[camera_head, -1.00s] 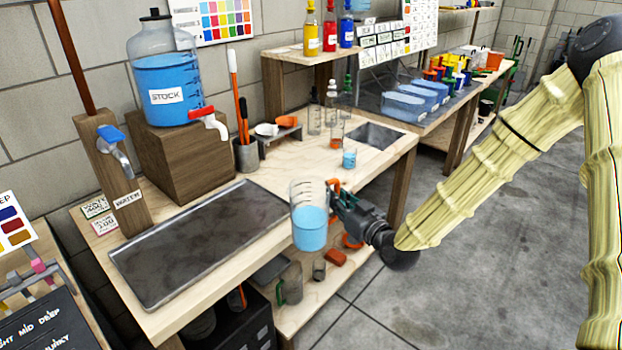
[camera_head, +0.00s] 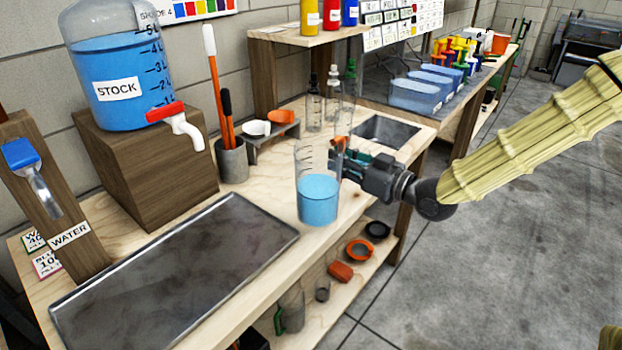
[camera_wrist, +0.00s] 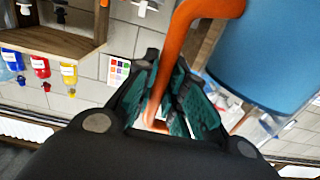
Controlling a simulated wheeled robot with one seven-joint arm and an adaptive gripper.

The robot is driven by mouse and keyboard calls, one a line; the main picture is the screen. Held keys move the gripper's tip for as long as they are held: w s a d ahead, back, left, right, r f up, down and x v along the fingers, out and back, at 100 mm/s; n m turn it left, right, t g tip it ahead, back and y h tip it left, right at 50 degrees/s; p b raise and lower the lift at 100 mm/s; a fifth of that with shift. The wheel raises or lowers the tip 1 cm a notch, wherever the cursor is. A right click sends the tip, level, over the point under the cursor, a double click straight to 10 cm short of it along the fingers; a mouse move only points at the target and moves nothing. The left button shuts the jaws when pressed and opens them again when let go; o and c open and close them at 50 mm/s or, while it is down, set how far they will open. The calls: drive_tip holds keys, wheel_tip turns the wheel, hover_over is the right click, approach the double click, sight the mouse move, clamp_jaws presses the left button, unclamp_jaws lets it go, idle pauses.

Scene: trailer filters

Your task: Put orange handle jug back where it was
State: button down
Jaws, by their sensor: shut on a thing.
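The orange handle jug (camera_head: 318,197) is a clear jug partly filled with blue liquid. It appears upright in the head view, in front of the wooden bench top near its front edge. I cannot tell whether it touches the bench. My gripper (camera_head: 350,166) comes from the right and is shut on the jug's orange handle. In the wrist view the green finger pads of my gripper (camera_wrist: 183,100) close around the orange handle (camera_wrist: 178,55), and the blue-filled jug body (camera_wrist: 265,55) is at the upper right.
A metal tray (camera_head: 170,268) lies on the bench at left. The stock tank (camera_head: 115,70) with a red tap stands on a wooden block (camera_head: 150,165). Clear cylinders and bottles (camera_head: 314,105) stand behind the jug. A sink (camera_head: 385,132) is at the right. Orange pieces (camera_head: 341,271) lie on the lower shelf.

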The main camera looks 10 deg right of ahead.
drive_tip(key=w+d+f, duration=0.1)
drive_tip(key=w+f, duration=0.1)
drive_tip(key=w, duration=0.6)
drive_tip(key=w+d+f, duration=0.1)
drive_tip(key=w+f, duration=0.1)
drive_tip(key=w, duration=0.5)
drive_tip(key=shift+w+d+f, duration=0.15)
drive_tip(key=shift+w+f, duration=0.25)
drive_tip(key=shift+f, duration=0.1)
drive_tip(key=c, duration=1.5)
unclamp_jaws()
drive_tip(key=v, duration=1.2)
drive_tip(key=shift+s+p, duration=0.1)
drive_tip(key=shift+p, duration=0.2)
drive_tip(key=shift+d, duration=0.1)
